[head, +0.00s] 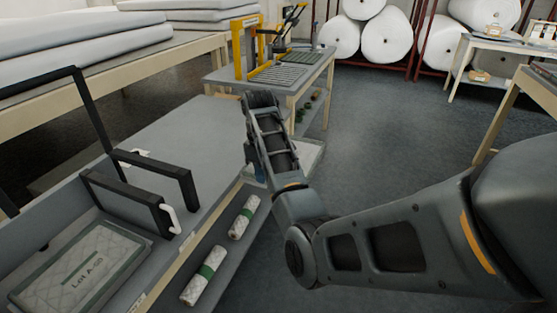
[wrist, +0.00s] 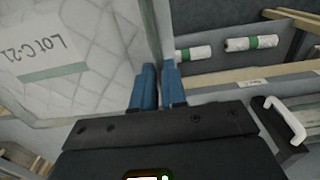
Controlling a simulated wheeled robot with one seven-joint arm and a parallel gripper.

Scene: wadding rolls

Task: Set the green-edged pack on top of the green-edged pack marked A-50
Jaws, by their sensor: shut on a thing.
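Black upright handles (head: 150,202) stand between the A-50 pack and the bench's bare top (head: 185,135). Two green-banded white rolls (head: 205,276) lie on a lower shelf. A table with a yellow frame (head: 248,48) stands behind. Open floor is at centre right.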

